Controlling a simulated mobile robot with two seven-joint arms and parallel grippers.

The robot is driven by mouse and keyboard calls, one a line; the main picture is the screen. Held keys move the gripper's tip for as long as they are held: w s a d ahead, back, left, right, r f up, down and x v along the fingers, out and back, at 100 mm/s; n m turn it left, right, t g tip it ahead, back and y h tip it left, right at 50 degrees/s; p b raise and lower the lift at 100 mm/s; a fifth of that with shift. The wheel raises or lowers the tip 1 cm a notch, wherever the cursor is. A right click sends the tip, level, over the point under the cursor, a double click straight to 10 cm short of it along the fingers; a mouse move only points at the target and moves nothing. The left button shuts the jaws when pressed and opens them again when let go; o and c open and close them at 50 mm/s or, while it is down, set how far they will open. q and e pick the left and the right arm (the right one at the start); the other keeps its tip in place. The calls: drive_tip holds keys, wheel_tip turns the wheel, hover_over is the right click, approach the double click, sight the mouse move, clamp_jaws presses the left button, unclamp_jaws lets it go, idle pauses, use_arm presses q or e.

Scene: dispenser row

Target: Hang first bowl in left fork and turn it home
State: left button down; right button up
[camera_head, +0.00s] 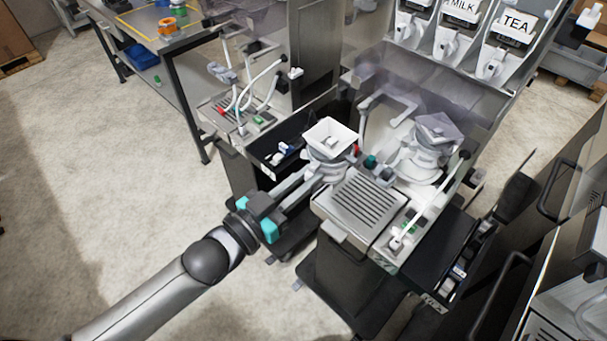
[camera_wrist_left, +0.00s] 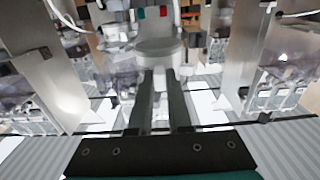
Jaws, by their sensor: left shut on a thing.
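A white bowl (camera_head: 331,133) with a square, flared mouth and a round grey lower body stands upright at the left front of the dispenser machine in the head view. My left gripper (camera_head: 312,179) is shut on its lower body, reaching in from the left. In the left wrist view, the two dark fingers (camera_wrist_left: 159,85) point at a round, pale grey body (camera_wrist_left: 160,51) between their tips. The left fork is not clearly visible; whether the bowl sits in it or how it is turned, I cannot tell. My right gripper is not in view.
A second hopper with a tinted square top (camera_head: 436,128) stands on the machine's right. A slotted drip tray (camera_head: 362,203) lies in front. A curved grey pipe (camera_head: 388,100) rises behind. Labelled dispensers (camera_head: 510,35) stand at the upper right. Floor at left is open.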

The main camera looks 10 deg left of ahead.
use_arm(q)
drive_tip(key=shift+b+x, duration=1.65)
drive_tip(key=shift+x, duration=2.55)
drive_tip(key=shift+d, duration=0.1)
drive_tip(key=shift+f, duration=0.1)
drive_tip(key=shift+w, duration=0.15)
drive_tip(key=shift+b+x, duration=0.3)
drive_tip(key=shift+x, duration=1.55)
drive_tip(key=shift+w+d, duration=0.15)
drive_tip(key=shift+b+x, duration=0.55)
drive_tip(key=shift+x, duration=0.75)
drive_tip(key=shift+w+d+f, duration=0.1)
drive_tip(key=shift+w, duration=0.05)
